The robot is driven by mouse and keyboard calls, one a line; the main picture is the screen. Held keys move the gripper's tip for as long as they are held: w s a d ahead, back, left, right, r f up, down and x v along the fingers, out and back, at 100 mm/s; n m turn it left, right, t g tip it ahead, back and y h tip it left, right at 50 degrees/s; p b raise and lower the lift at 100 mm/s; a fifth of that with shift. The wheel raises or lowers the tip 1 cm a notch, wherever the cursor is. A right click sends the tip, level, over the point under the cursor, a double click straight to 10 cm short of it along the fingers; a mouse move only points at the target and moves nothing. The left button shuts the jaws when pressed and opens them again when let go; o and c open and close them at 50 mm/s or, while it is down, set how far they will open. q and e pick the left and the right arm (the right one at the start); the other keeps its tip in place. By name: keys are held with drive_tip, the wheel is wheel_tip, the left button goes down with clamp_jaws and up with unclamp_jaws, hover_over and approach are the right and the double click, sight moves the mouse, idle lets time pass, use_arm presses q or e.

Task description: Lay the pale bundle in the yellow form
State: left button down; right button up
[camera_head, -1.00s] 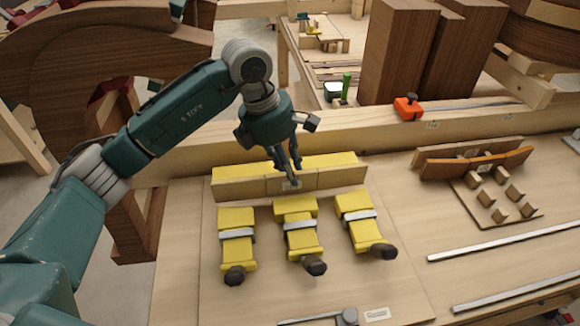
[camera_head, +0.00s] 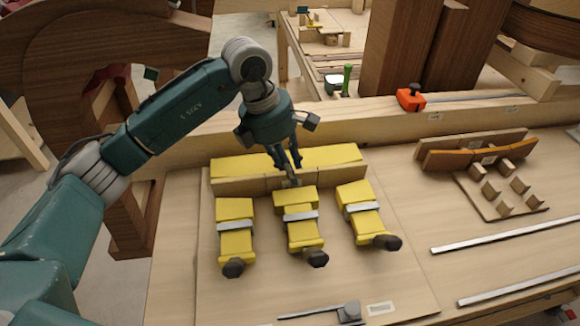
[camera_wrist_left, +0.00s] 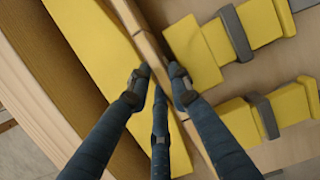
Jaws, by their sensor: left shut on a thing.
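The yellow form (camera_head: 330,156) is a long yellow block at the back of a pale board. Several yellow clamp blocks (camera_head: 235,209) with grey bands stand in front. The pale bundle (camera_head: 235,186) is a long thin wooden strip, lying lengthwise between the yellow block and the clamp blocks. It also shows in the left wrist view (camera_wrist_left: 151,48), between the yellow block (camera_wrist_left: 88,42) and the clamp blocks. My left gripper (camera_head: 290,181) is shut on it near its middle, pointing down. Whether its underside touches the board is hidden. My right gripper is not in view.
To the right, a second form holds an orange-brown curved strip (camera_head: 475,154) beside small wooden blocks. Metal bars (camera_head: 505,236) lie on the table at right. An orange tool (camera_head: 410,98) rests on the rear beam. A grey clamp (camera_head: 348,311) lies at the board's front.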

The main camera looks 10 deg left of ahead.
use_arm(q)
drive_tip(key=shift+f, duration=0.1)
drive_tip(key=c, duration=1.5)
unclamp_jaws()
